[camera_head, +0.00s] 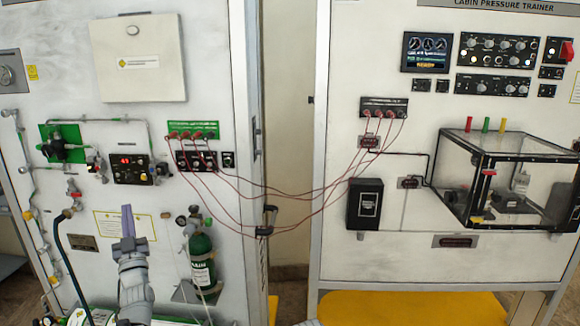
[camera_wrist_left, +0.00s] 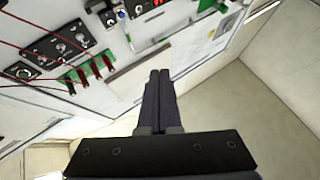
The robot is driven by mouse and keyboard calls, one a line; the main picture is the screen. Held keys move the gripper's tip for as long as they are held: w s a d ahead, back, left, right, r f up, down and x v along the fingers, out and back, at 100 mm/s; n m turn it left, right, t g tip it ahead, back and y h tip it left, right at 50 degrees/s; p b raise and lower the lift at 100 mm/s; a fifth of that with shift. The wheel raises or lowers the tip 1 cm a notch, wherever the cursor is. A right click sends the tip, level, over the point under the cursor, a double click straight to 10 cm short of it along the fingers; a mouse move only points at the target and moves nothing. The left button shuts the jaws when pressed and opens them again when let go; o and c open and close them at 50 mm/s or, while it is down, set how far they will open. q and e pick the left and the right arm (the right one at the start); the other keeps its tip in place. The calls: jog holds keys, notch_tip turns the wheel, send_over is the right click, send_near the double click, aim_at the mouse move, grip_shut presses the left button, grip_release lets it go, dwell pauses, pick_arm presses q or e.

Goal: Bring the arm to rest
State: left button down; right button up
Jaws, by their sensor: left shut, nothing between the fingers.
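My left gripper (camera_head: 127,213) stands upright in front of the lower part of the left trainer panel (camera_head: 70,110), left of the green oxygen cylinder (camera_head: 201,262). Its dark fingers are closed together with nothing between them. In the left wrist view the shut fingers (camera_wrist_left: 159,80) point toward the panel, apart from the green connector strip (camera_wrist_left: 90,70) with its red plugs. My right gripper is in neither view.
Red cables (camera_head: 290,198) hang across the gap between the left panel and the right panel (camera_head: 340,110). The right panel carries a clear box (camera_head: 510,175) with a black frame. A yellow surface (camera_head: 420,308) lies below it. Hoses and fittings line the left panel's left edge.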

pick_arm(q)
jog(key=w+d+f+m+g+h, duration=0.35)
jog(key=d+f+h, duration=0.4)
jog(key=f, duration=0.45)
jog(key=s+d+f+g+h, duration=0.2)
jog(key=s+d+f+g, duration=0.15)
jog(key=d+f, duration=0.3)
jog(key=s+d+f+g+h, duration=0.1)
jog(key=s+d+f+g, duration=0.1)
jog(key=d+f+g, duration=0.45)
jog(key=s+d+f+m+g, duration=0.1)
jog(key=s+d+f+g, duration=0.3)
jog(key=s, duration=0.4)
jog(key=s+d+f+m+g, duration=0.1)
jog(key=s+f+g, duration=0.2)
jog(key=s+f, duration=0.4)
jog(key=s+d+r+m+g+p, duration=0.2)
jog(key=s+d+r+m+p, duration=0.1)
jog(key=s+d, duration=0.6)
notch_tip(320, 180, up, 3)
jog(key=d+p, duration=0.1)
jog(key=d, duration=0.1)
jog(key=shift+d+f+m, duration=0.15)
jog(key=shift+d+m, duration=0.15)
jog(key=shift+m, duration=0.05)
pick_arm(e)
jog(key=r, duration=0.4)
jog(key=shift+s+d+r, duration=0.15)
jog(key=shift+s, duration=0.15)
